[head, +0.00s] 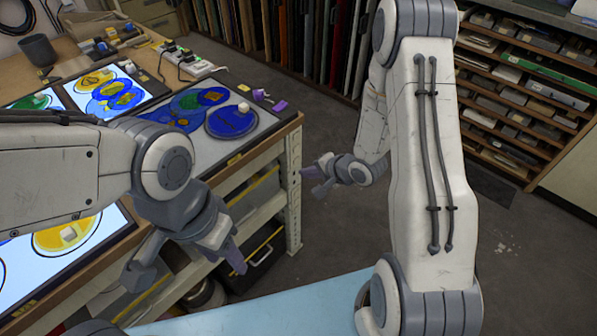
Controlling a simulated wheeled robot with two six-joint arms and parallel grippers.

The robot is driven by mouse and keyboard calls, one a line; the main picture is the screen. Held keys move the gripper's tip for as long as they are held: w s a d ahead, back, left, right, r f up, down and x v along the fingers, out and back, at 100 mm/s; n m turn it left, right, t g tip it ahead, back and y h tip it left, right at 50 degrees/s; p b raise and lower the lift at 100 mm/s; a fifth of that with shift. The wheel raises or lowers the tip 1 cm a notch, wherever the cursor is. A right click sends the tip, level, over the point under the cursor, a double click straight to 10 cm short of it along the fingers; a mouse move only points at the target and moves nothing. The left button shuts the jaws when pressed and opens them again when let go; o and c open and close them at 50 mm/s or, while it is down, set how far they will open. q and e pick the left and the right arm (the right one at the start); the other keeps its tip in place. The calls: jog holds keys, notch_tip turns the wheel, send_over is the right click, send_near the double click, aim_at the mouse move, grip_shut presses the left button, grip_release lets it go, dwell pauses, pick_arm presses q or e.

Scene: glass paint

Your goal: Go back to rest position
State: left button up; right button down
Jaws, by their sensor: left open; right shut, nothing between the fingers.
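My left gripper (188,270) hangs in front of the workbench edge at the lower left, fingers spread wide and pointing down, with nothing between them. My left arm covers part of the bench. My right gripper (312,181) is beyond the bench's right end, over the open floor. It is small in view, shut and empty, and apart from the bench.
The wooden workbench (287,124) carries lit panels with coloured glass discs, including a blue disc (228,124) with a white cube on it. Purple pieces (279,106) lie near its right corner. A pale blue surface (290,303) is in front. Shelves (520,105) stand at right; the floor (330,228) between is clear.

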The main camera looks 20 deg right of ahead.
jog(key=shift+s+d+r, duration=0.1)
jog(key=shift+s+r, duration=0.15)
jog(key=s+a+r+n+g+h+p, duration=0.1)
jog(key=s+a+r+n+h, duration=0.15)
jog(key=r+n, duration=0.35)
jog(key=s+a+r+n+g+h+p, duration=0.2)
jog(key=s+a+r+n, duration=0.15)
jog(key=r, duration=0.35)
jog(key=s+a+r+n+g, duration=0.1)
jog(key=s+a+r+n, duration=0.1)
jog(key=s, duration=0.5)
jog(key=s+a+r+n+g+p, duration=0.1)
jog(key=s+a+r+n+g, duration=0.1)
jog(key=s+r+n, duration=0.2)
jog(key=s+a+r+n+g+p, duration=0.1)
jog(key=s+a+r+n, duration=0.1)
jog(key=s, duration=0.8)
notch_tip(320, 180, up, 3)
jog(key=shift+s+a+f+n+g, duration=0.15)
jog(key=shift+s+n+g, duration=0.2)
jog(key=shift+n, duration=0.3)
jog(key=shift+w, duration=0.15)
